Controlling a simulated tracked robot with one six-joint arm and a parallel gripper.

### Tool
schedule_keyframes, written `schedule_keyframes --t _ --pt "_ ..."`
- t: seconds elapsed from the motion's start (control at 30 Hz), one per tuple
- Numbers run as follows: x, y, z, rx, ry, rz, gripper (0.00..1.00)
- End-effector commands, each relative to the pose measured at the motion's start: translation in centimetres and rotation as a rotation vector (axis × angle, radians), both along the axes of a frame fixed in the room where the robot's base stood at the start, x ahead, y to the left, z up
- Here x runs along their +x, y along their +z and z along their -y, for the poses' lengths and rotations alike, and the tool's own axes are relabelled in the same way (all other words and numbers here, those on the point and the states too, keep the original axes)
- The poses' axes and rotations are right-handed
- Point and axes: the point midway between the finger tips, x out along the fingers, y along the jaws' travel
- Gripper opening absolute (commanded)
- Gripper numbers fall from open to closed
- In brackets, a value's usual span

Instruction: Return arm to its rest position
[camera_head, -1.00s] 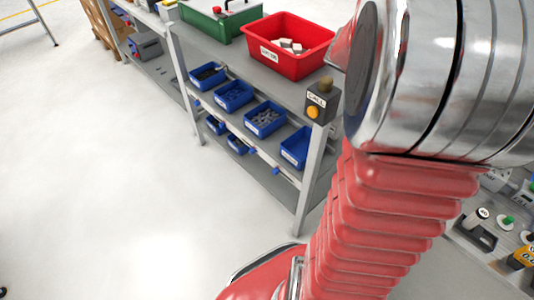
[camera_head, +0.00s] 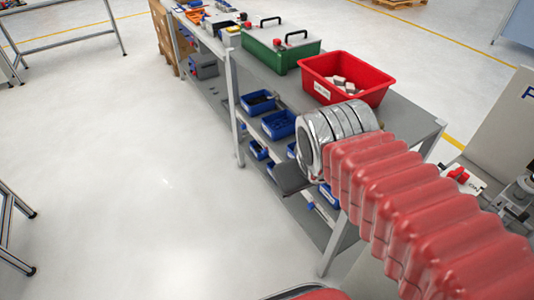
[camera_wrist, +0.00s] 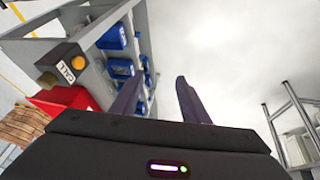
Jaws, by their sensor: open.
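My gripper (camera_wrist: 158,98) shows in the wrist view with two dark fingers apart and nothing between them. It is open, in the air, with the shelf bench to its left and pale floor beyond it. In the head view my arm, with a red ribbed sleeve and a shiny metal wrist section, reaches in from the lower right. A dark part of my gripper (camera_head: 293,178) shows at the wrist's lower left, in front of the bench shelves. The fingertips cannot be made out there.
The bench (camera_head: 400,112) carries a red bin (camera_head: 347,92) with pale blocks and a green case (camera_head: 262,54). Blue bins (camera_head: 279,125) stand on its shelves. A call button box (camera_wrist: 64,63) is on the bench in the wrist view. Open floor (camera_head: 130,180) lies to the left.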

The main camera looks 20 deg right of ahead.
Motion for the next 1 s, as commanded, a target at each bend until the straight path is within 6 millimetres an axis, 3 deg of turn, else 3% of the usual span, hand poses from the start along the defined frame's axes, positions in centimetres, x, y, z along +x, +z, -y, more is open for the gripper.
schedule_keyframes --t 0.1,0.2,0.9,1.0 --pt "-0.6 0.3 -3.1 0.103 -0.015 0.049 0.41" --pt "-0.9 0.3 -4.4 0.144 -0.024 0.062 0.41" --pt "-0.9 0.3 -4.4 0.148 -0.026 0.063 0.41" --pt "-0.9 0.3 -4.4 0.148 -0.026 0.063 0.35"
